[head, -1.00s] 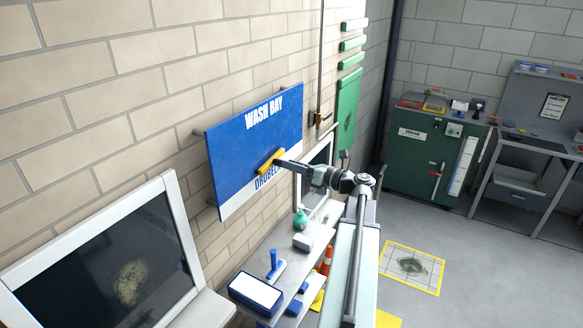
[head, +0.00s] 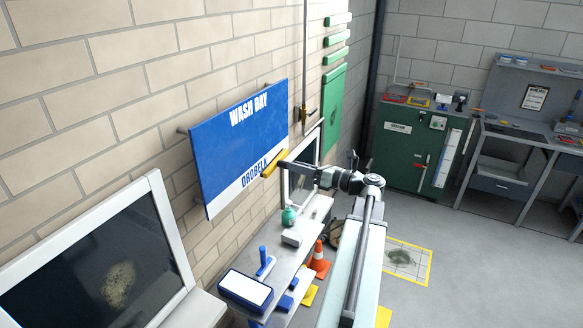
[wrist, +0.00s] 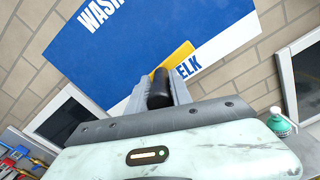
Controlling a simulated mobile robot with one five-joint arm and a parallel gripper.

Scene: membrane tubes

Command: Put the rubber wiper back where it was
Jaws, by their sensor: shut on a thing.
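The rubber wiper, with a yellow head (head: 274,163), is held in my gripper (head: 287,166), at the lower right part of the blue and white "WASH BAY" sign (head: 235,135). I cannot tell whether the wiper touches the sign. In the wrist view, my gripper (wrist: 160,95) is shut around a black handle (wrist: 160,88). The yellow head (wrist: 182,56) shows beyond it, in front of the sign's white strip (wrist: 225,42). The wiper's rubber edge is not clear.
Below the sign, a grey shelf (head: 287,260) holds a green bottle (head: 289,217), a blue-handled tool (head: 265,262) and a blue tray with a white top (head: 245,290). An orange cone (head: 319,262) stands beside it. Dark framed panels (head: 95,265) flank the sign.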

